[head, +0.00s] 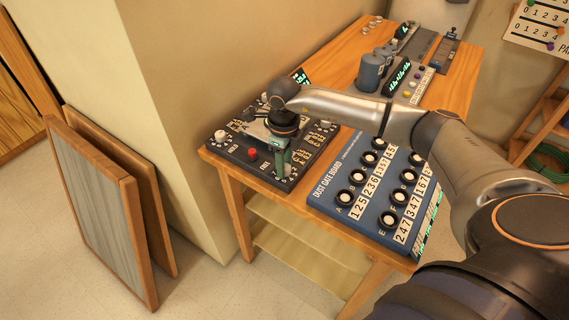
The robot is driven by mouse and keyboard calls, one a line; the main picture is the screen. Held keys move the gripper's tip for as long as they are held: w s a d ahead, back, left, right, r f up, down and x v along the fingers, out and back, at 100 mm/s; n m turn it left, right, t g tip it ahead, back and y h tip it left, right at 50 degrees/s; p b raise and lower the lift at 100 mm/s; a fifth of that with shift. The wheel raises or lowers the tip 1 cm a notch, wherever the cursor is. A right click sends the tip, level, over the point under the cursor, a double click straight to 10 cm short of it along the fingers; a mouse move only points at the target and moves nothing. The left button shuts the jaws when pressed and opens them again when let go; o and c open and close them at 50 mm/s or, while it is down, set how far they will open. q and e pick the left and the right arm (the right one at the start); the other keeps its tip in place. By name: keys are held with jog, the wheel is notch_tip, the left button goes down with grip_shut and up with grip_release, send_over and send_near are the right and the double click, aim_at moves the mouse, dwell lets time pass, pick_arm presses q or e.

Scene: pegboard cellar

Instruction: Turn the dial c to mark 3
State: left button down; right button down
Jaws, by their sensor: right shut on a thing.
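My right gripper (283,163) points down onto the front right part of a dark control panel (233,160) on the wooden bench. Its fingers are shut on a dial there. The gripper hides most of that dial, so I cannot read its letter or its pointer. Small light number marks show on the panel around the fingertips. Other knobs and number marks sit on the same panel, with a white knob (220,136) at its left and a red button (252,154) near its front. My left gripper is not in view.
Blue-grey cylinders (371,72) and more panels stand farther back. The wall is close at the left. Framed boards (97,214) lean against it.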

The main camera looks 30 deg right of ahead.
jog(key=shift+f+n+b, duration=0.1)
jog(key=shift+n+b, duration=0.65)
jog(key=shift+n, duration=0.45)
jog(key=n+b, duration=0.2)
jog(key=n, duration=0.2)
jog(key=shift+b, duration=0.3)
jog(key=n+b, duration=0.2)
jog(key=n, duration=0.2)
jog(key=n+b, duration=0.2)
jog(key=n, duration=0.2)
jog(key=shift+n, duration=0.3)
jog(key=shift+n+b, duration=0.3)
jog(key=shift+n, duration=1.1)
jog(key=shift+n+b, duration=0.55)
jog(key=shift+n, duration=0.65)
jog(key=shift+n+b, duration=0.35)
jog(key=shift+n, duration=0.95)
jog(key=shift+r, duration=0.2)
